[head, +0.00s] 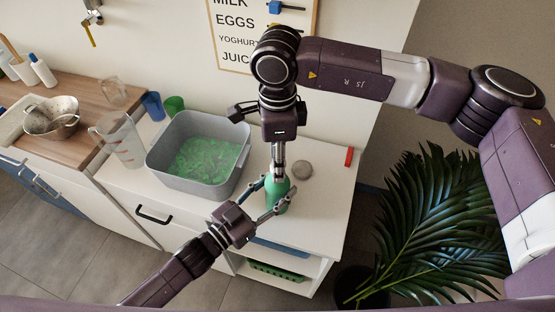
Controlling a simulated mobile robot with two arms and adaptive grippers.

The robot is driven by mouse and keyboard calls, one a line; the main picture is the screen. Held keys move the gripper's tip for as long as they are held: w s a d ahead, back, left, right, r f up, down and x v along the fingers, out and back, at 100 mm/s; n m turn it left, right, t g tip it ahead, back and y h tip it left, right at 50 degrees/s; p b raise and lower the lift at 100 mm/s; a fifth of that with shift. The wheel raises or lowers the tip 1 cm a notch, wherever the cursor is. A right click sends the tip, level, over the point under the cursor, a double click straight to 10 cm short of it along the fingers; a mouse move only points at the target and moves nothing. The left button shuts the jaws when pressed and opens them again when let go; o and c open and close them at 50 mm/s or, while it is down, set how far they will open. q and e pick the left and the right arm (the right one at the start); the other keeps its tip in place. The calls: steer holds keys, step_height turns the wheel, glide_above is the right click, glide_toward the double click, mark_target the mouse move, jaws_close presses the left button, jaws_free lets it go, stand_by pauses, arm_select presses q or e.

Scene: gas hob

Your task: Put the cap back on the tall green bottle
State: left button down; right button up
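The green bottle (278,192) stands near the front of the white counter. My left gripper (275,190) comes in from the lower left, with one finger on each side of the bottle's body, and looks shut on it. My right gripper (279,174) points straight down over the bottle from above. Its fingers look close together, seen nearly edge-on, at the bottle's top. They hide the bottle's mouth, and I cannot make out a cap between them.
A grey basin (158,165) with green contents stands left of the bottle. A round grey disc (302,170) and a red block (349,156) lie right of it. A clear jug (121,140) stands further left. A plant (430,225) fills the right side.

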arm_select(q)
steer(key=c, duration=1)
jaws_free()
arm_select(e)
step_height(320, 180, up, 12)
steer(key=shift+f, duration=0.25)
arm_select(q)
steer(key=shift+s+a, duration=0.1)
steer(key=v, duration=1)
steer(key=shift+s, duration=0.1)
steer(key=shift+v, duration=0.8)
steer(key=shift+a, duration=0.1)
